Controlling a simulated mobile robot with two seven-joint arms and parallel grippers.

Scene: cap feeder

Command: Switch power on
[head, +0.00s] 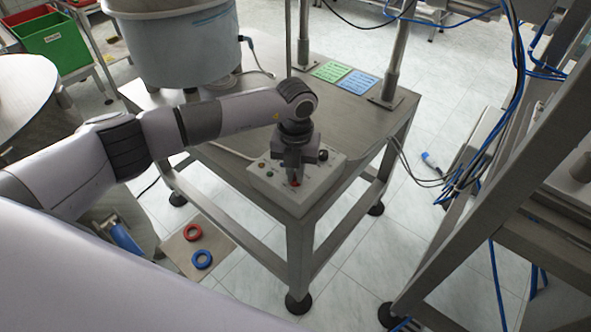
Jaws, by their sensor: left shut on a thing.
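A grey control box (322,180) sits on the near corner of the metal table, with small buttons and knobs on its sloped top. My left arm reaches in from the left, and my left gripper (294,177) points straight down over the box. Its fingers are shut on a red switch (295,183) at the front of the panel. The fingers hide most of the switch, so I cannot tell which way it is turned. My right gripper is not in view.
A large white feeder bowl (185,45) stands at the table's back left. Green (331,71) and blue (358,82) labels lie by the metal posts. Red (192,232) and blue (202,259) rings lie on a low plate. A metal frame with blue cables stands right.

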